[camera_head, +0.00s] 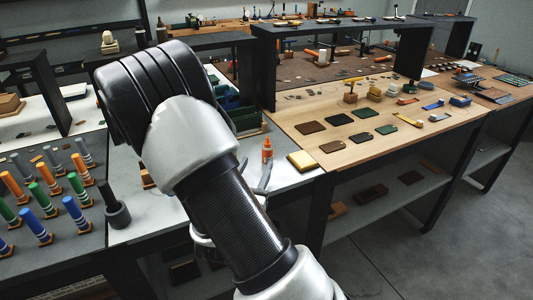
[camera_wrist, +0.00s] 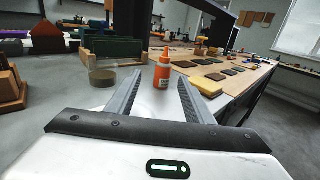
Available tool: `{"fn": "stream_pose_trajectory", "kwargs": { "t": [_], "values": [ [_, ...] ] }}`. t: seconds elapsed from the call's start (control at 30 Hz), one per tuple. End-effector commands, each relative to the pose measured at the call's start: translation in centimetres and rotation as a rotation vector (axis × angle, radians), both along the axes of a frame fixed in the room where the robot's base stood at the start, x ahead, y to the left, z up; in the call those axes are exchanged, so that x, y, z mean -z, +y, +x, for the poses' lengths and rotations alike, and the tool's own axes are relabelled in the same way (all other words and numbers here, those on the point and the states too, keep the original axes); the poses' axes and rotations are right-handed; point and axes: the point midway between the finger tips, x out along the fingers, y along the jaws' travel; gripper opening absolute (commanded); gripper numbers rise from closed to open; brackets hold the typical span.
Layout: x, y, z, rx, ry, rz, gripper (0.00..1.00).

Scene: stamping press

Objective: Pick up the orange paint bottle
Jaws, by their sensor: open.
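The bottle appears between or just beyond the fingertips; I cannot tell exactly how deep. Nothing is held. In the head view my arm hides most of the gripper; part of a finger (camera_head: 265,178) shows below the bottle.
A yellow block (camera_head: 302,161) lies right of the bottle at the table edge. A round glass dish (camera_wrist: 103,75) stands left of it, and a green rack (camera_wrist: 112,47) behind. Leather pieces (camera_head: 337,120) lie on the wooden table at right. A dark mallet (camera_head: 113,207) stands left of my arm.

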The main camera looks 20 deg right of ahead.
Motion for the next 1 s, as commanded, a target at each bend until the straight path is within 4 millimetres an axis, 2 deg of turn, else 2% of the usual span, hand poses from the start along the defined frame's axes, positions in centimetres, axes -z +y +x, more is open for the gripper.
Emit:
{"fn": "stream_pose_trajectory", "kwargs": {
  "t": [0.03, 0.2, 0.37, 0.7, 1.0],
  "values": [
    [0.0, -0.9, 0.8, 0.004, -0.002, -0.001, 0.47],
    [0.1, -2.4, 2.7, 0.002, 0.000, 0.000, 0.47],
    [0.0, -3.0, 3.3, 0.003, -0.001, -0.001, 0.47],
    [0.0, -6.4, 6.3, 0.003, -0.001, 0.000, 0.47],
    [0.0, -6.7, 6.7, 0.001, 0.000, 0.000, 0.47]
  ]
}}
